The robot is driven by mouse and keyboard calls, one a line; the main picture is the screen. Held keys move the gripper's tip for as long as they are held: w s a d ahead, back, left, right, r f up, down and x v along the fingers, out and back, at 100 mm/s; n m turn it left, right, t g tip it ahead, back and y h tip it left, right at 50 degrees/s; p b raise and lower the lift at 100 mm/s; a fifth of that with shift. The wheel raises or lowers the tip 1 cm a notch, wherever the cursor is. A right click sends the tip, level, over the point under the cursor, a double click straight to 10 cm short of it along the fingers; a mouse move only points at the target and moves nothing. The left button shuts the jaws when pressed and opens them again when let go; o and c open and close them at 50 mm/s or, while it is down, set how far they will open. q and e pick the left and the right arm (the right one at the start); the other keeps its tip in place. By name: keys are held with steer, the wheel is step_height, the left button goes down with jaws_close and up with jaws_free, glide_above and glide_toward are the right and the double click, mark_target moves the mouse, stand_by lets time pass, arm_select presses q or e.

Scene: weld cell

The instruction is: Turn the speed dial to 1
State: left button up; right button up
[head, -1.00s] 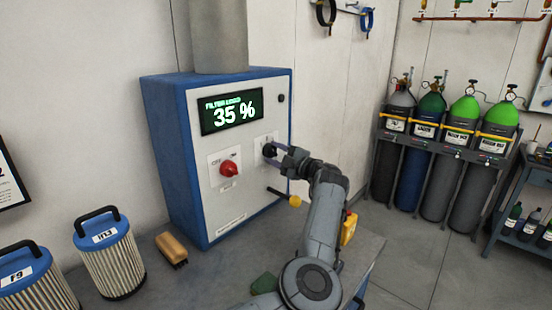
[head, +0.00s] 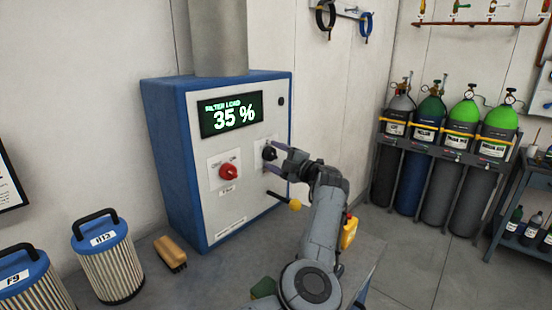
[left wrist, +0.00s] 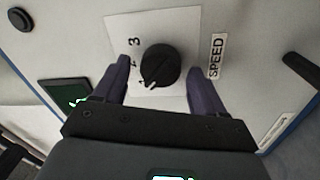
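The black round speed dial (head: 269,153) sits on a white plate on the front of a blue-edged cabinet (head: 228,205). In the left wrist view the dial (left wrist: 158,66) shows close up, beside a "SPEED" label (left wrist: 216,56). A printed 3 shows at its upper left. A pale mark shows at the dial's lower-left edge; its exact setting is hard to read. My left gripper (head: 274,162) is at the dial. In the left wrist view its two fingers (left wrist: 160,76) stand apart, one on each side of the dial, with visible gaps. My right gripper is in neither view.
A red knob (head: 229,172) is left of the dial, and a lever with a yellow ball (head: 294,204) is below it. A display (head: 231,115) reads 35 %. A brush (head: 171,252) and filter cartridges (head: 107,262) stand to the left.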

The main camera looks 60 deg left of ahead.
arm_select(q)
steer(key=shift+d, duration=0.1)
steer(key=r+p+v, duration=0.1)
steer(key=v, duration=0.9)
steer(key=shift+d+f, duration=0.3)
steer(key=shift+f, duration=0.25)
steer(key=shift+w, duration=0.1)
